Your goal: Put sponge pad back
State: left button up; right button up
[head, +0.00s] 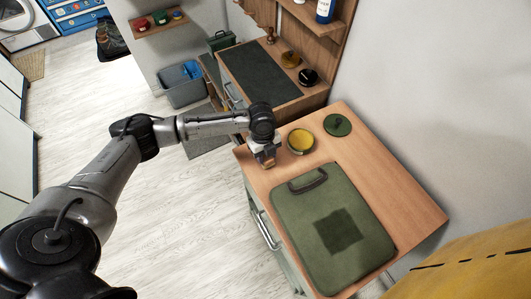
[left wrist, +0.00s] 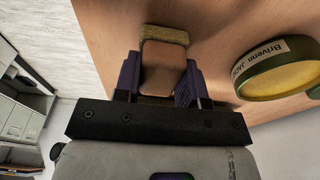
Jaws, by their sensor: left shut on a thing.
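The sponge pad (left wrist: 165,36) shows in the left wrist view as a rough yellowish layer at the end of a smooth tan block. My left gripper (head: 265,157) is shut on this block, with a purple finger on either side. In the head view it is low over the far left part of the wooden top; I cannot tell whether the pad touches the wood. A round green tin (head: 301,141) with a yellow inside stands just right of the gripper. The tin also shows in the left wrist view (left wrist: 277,83), with a label on its rim. My right gripper is not in view.
A flat green case (head: 312,215) with a dark handle and darker square lies on the wooden top (head: 395,192). A green lid (head: 338,125) lies beyond the tin. Another cabinet with a dark mat (head: 262,76) stands behind. The wood's right side is clear.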

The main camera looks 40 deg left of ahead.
pick_arm(q)
jog(key=shift+f, duration=0.1)
jog(key=o, duration=0.8)
jog(key=r, duration=0.4)
jog(key=a+r+b, duration=0.1)
jog(key=r, duration=0.7)
jog(key=shift+w+a+r, duration=0.1)
jog(key=shift+w+a, duration=0.2)
